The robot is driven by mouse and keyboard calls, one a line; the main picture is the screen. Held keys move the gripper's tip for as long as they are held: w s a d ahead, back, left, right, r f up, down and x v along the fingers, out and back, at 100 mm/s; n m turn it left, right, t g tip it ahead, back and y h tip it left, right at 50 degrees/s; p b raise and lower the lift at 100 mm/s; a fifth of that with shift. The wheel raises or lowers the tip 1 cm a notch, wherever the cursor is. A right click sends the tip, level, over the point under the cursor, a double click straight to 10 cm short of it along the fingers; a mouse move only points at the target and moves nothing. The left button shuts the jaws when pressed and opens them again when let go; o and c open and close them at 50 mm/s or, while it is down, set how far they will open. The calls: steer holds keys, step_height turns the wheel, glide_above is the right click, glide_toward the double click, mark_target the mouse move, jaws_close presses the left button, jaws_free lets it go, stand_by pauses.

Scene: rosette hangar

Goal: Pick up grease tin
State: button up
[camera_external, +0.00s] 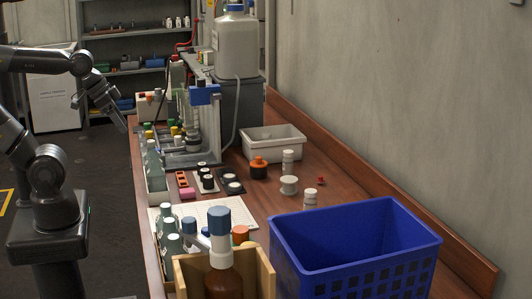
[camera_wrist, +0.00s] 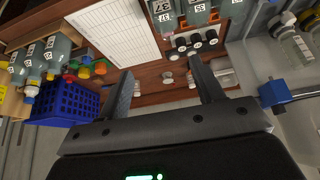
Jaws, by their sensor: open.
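No thing in either view can be surely told as the grease tin. On the wooden bench (camera_external: 255,205) stand small candidates: a squat black pot with an orange top (camera_external: 259,168), a low white round piece (camera_external: 289,185), and white-capped containers (camera_external: 288,160). My gripper (camera_external: 119,120) hangs at the bench's left edge, well apart from these. In the wrist view my gripper (camera_wrist: 160,65) has its two fingers wide apart with nothing between them. Small pale pieces (camera_wrist: 168,76) show on the bench beyond the fingertips.
A blue crate (camera_external: 355,245) fills the near right of the bench. A wooden box with a brown bottle (camera_external: 222,282) stands beside it. Numbered bottles (camera_external: 153,165) line the left edge. A white bin (camera_external: 272,145) and a large jug (camera_external: 235,45) stand farther back.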

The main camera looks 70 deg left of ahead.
steer(key=w+d+m+g+h, duration=0.1)
steer(key=w+d+m+h, duration=0.1)
steer(key=w+d, duration=1.7)
steer(key=w+d+f+m, duration=0.1)
steer(key=w+d+f, duration=0.1)
steer(key=d+f, duration=0.4)
steer(key=w+d+f, duration=0.3)
steer(key=d+f, duration=0.3)
steer(key=d, duration=0.5)
steer(key=w+d+f+m, duration=0.1)
steer(key=w+d+f, duration=0.1)
steer(key=d+f, duration=0.4)
steer(key=shift+w+d+f+m+g, duration=0.15)
steer(key=shift+w+d, duration=0.05)
steer(key=shift+d, duration=0.6)
steer(key=shift+w+d+f+m+g, duration=0.15)
steer(key=shift+d, duration=0.65)
steer(key=shift+a+x, duration=0.15)
steer(key=shift+x, duration=1.35)
steer(key=shift+a+x, duration=0.1)
steer(key=shift+x, duration=1.4)
steer(key=shift+s, duration=0.1)
steer(key=c, duration=0.8)
